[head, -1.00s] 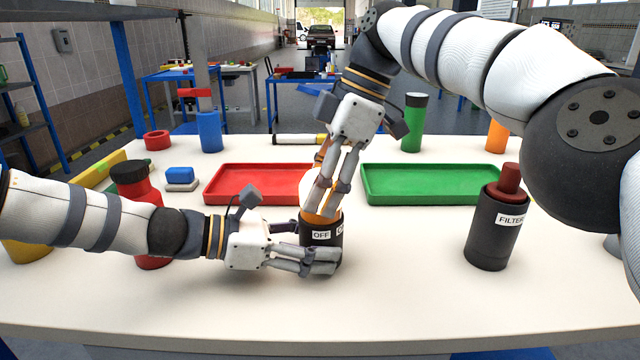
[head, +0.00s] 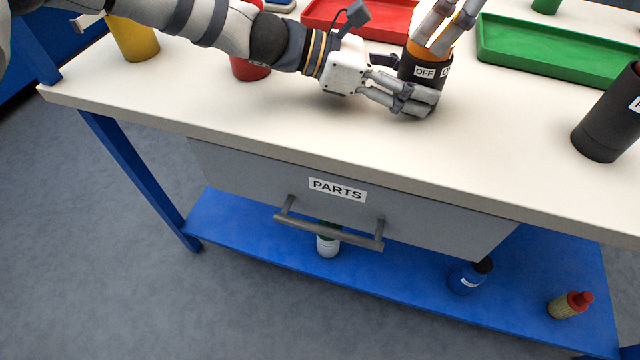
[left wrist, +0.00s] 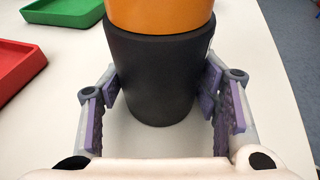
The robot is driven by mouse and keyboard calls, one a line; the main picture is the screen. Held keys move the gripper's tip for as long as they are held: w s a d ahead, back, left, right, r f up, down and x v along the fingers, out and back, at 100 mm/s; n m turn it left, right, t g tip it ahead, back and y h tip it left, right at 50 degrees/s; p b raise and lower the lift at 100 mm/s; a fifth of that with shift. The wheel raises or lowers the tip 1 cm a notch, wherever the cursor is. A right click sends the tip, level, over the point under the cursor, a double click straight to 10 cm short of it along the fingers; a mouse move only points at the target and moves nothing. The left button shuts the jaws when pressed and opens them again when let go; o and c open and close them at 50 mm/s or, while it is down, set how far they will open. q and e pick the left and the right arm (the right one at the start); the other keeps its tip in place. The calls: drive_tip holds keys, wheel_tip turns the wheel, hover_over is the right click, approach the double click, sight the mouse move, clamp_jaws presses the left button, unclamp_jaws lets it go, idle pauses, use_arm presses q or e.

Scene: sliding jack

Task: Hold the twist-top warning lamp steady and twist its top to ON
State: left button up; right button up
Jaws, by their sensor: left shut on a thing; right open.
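The warning lamp has a black base and an orange top. In the head view the lamp (head: 408,68) stands upright on the table (head: 250,95), with an OFF label facing me and a second label mostly hidden beside it. My left gripper (head: 424,92) is shut on the black base low down, one finger across its front. In the left wrist view the base (left wrist: 155,80) stands between the two purple-padded fingers. My right gripper (head: 432,40) is open, with its fingers pointing down at the orange top. The picture's top edge cuts off the rest of that hand.
A red tray (head: 375,22) and a green tray (head: 560,55) lie behind the lamp. A dark cylinder (head: 607,125) stands to the right. Below the tabletop are a PARTS drawer (head: 260,175) and a blue shelf (head: 400,285) with several bottles. The table front is clear.

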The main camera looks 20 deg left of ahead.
drive_tip(key=m+t, duration=0.1)
drive_tip(key=m, duration=0.2)
drive_tip(key=shift+s+r, duration=0.1)
drive_tip(key=m+t, duration=0.1)
drive_tip(key=m, duration=0.3)
drive_tip(key=shift+m+t+h, duration=0.3)
drive_tip(key=shift+t+h, duration=0.1)
drive_tip(key=shift+m+t, duration=0.3)
drive_tip(key=shift+m, duration=0.5)
drive_tip(key=shift+r+m+h, duration=0.25)
drive_tip(key=shift+m+h, duration=0.05)
drive_tip(key=shift+m, duration=0.3)
use_arm(q)
drive_tip(key=shift+f, duration=0.1)
use_arm(e)
drive_tip(key=v, duration=1.1)
drive_tip(key=s+a+f+m+g+y, duration=0.35)
drive_tip(key=s+a+f+m, duration=0.35)
drive_tip(key=s+a+f, duration=0.6)
drive_tip(key=s+f, duration=0.3)
drive_tip(key=f, duration=0.5)
drive_tip(key=s+f+m+g+y, duration=0.1)
drive_tip(key=s+f, duration=0.1)
drive_tip(key=f, duration=0.7)
drive_tip(key=shift+s+d, duration=0.2)
drive_tip(key=shift+s, duration=0.2)
